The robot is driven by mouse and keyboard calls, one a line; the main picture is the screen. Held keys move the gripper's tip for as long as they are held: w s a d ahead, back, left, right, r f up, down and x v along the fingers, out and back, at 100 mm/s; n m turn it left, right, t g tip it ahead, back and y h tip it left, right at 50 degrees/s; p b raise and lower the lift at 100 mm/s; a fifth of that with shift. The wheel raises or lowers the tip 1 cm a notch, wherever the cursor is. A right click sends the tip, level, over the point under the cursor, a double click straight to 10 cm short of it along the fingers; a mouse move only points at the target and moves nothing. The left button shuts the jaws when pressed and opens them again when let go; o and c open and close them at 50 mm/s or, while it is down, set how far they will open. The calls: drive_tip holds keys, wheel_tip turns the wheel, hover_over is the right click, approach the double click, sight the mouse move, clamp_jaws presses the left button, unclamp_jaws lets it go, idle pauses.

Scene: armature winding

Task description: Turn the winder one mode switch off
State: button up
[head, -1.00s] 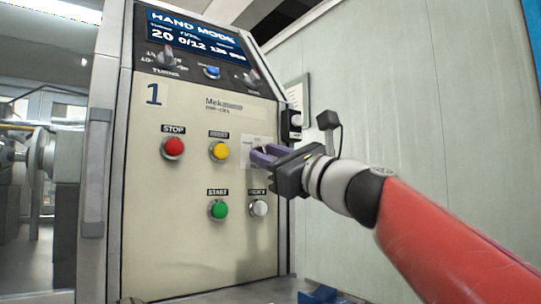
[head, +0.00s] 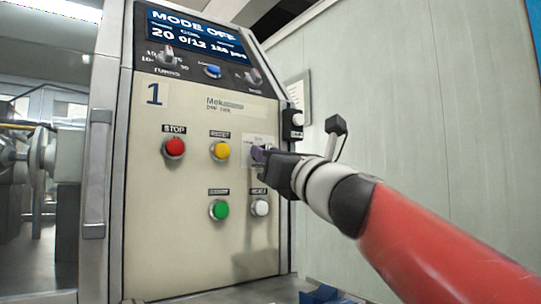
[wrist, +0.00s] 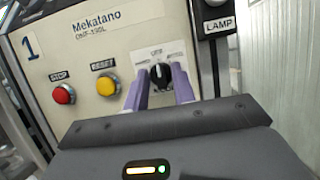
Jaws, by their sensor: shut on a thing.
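The mode switch (wrist: 160,75) is a black rotary knob on a white label plate on the cabinet marked 1. In the wrist view it sits between the purple fingers of my gripper (wrist: 160,88), which are shut on it. In the wrist view the camera is tilted, and the knob's pale mark points up towards the middle label. In the head view my gripper (head: 259,156) is at the panel's right side and hides the knob. The display (head: 195,38) at the top of the cabinet reads "MODE OFF".
A red stop button (head: 174,148) and a yellow reset button (head: 220,151) are left of the switch. A green button (head: 219,210) and a white button (head: 260,208) are below. A lamp box (head: 292,122) stands at the cabinet's right edge. Winding machinery (head: 38,155) is at left.

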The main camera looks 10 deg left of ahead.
drive_tip(key=o, duration=0.7)
drive_tip(key=shift+c, duration=0.2)
drive_tip(key=b+v, duration=0.2)
drive_tip(key=v, duration=0.5)
drive_tip(key=shift+s+d+b, duration=0.25)
drive_tip(key=shift+b, duration=0.05)
drive_tip(key=shift+f, duration=0.2)
